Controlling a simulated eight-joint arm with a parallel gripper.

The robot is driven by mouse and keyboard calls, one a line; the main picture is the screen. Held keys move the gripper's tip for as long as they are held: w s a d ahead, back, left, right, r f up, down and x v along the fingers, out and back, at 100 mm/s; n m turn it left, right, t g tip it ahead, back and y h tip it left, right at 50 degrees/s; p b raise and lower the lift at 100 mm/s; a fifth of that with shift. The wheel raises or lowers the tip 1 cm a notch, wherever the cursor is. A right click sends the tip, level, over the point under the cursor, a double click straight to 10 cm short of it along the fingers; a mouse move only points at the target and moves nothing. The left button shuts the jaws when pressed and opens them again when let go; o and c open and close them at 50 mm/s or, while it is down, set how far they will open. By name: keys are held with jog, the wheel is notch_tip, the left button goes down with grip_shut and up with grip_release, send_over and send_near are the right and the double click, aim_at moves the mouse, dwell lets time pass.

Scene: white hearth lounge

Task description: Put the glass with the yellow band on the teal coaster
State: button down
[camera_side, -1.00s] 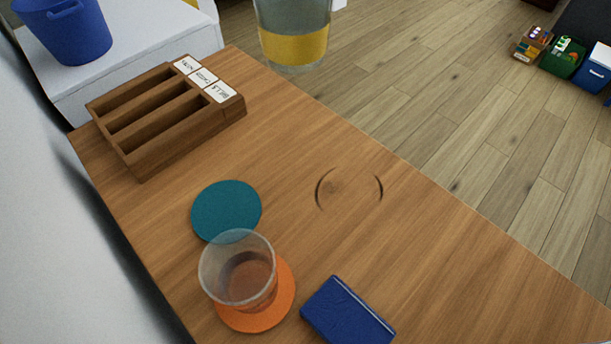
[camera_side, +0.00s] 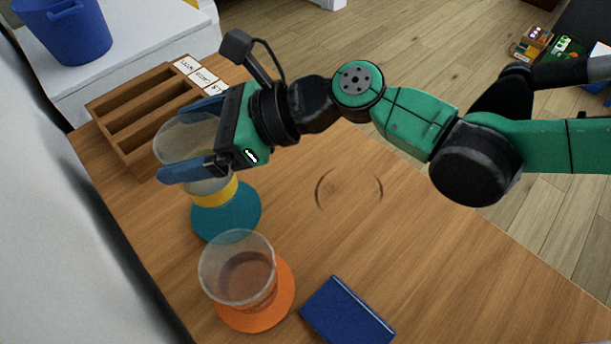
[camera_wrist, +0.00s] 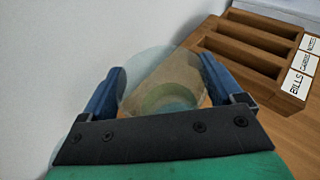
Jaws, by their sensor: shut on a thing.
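The glass with the yellow band (camera_side: 220,191) is clear and looks upright, between the blue fingers of my gripper (camera_side: 188,140). My gripper is shut on its upper part, coming from the right. The glass's lower end overlaps the back part of the teal coaster (camera_side: 232,222); I cannot tell whether it touches the coaster or hangs just above it. In the wrist view the glass (camera_wrist: 160,75) sits between both fingers (camera_wrist: 162,85), and a greenish round shows through its base.
A second clear glass (camera_side: 235,265) stands on an orange coaster (camera_side: 270,315) just in front of the teal one. A blue box or book (camera_side: 347,312) lies to the right. A wooden labelled organizer (camera_side: 143,160) stands close behind the held glass. A ring mark (camera_side: 349,190) is on the table.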

jog(key=shift+f, duration=2.6)
jog(key=shift+f, duration=0.15)
grip_release()
